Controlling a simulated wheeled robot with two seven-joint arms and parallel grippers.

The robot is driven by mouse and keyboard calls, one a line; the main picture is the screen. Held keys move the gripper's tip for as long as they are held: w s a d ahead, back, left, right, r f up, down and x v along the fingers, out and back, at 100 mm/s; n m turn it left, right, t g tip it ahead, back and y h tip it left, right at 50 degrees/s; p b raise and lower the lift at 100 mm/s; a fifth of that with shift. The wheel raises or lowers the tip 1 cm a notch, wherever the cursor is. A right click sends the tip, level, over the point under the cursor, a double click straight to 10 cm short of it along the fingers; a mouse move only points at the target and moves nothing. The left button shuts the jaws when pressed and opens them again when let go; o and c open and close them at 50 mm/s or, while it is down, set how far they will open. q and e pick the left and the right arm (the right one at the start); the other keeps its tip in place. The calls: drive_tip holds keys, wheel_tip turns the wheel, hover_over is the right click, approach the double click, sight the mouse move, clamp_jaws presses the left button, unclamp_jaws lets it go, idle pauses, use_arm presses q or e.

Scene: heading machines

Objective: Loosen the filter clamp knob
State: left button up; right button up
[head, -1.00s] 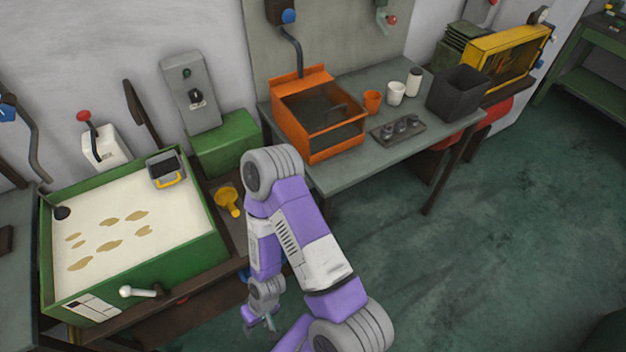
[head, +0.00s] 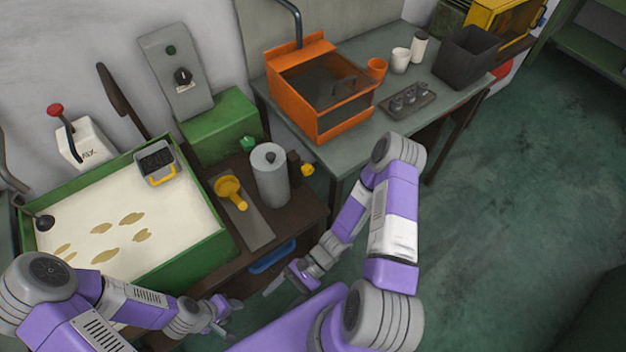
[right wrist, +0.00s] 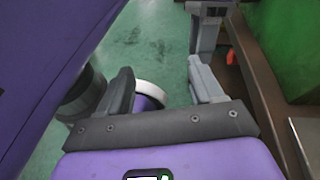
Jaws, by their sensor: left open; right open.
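A grey cylindrical canister (head: 271,178), which looks like the filter, stands upright on a dark bench right of the sand tray. Beside it on the right, a small yellow knob (head: 307,169) sits on a dark block. Another yellow handled part (head: 230,190) lies on a grey plate left of the canister. I cannot tell for certain which yellow part is the clamp knob. My right gripper (head: 284,284) is open and empty, low in front of the bench; it also shows in the right wrist view (right wrist: 163,88). My left gripper (head: 222,314) is open, low near the tray's front.
The green sand tray (head: 185,262) fills the left. A green box (head: 215,130) and grey switch box (head: 175,75) stand behind. An orange machine (head: 318,90) sits on the table to the right. A blue handle (head: 272,258) is on the bench front. Floor at right is clear.

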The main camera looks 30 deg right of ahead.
drive_tip(key=w+r+m+t+y+b, duration=0.1)
drive_tip(key=w+r+m+t+y, duration=0.15)
drive_tip(key=w+m+t, duration=0.2)
drive_tip(key=m+t+h+b, duration=0.4)
drive_tip(key=m+t+h, duration=1.4)
drive_tip(key=m+t, duration=0.3)
approach(310, 172)
drive_tip(key=m, duration=0.1)
drive_tip(key=shift+g+h, duration=0.25)
drive_tip(key=shift+g, duration=0.1)
drive_tip(key=x, duration=0.3)
drive_tip(key=b+x, duration=0.1)
drive_tip(key=x, duration=0.3)
drive_tip(key=shift+w+a+r, duration=0.1)
drive_tip(key=shift+w+r, duration=0.15)
drive_tip(key=shift+r, duration=0.1)
use_arm(q)
wheel_tip(310, 172, down, 7)
use_arm(e)
drive_tip(key=shift+w+r, duration=0.2)
drive_tip(key=shift+w, duration=0.2)
use_arm(q)
drive_tip(key=shift+w+r, duration=0.1)
use_arm(e)
drive_tip(key=shift+c, duration=0.3)
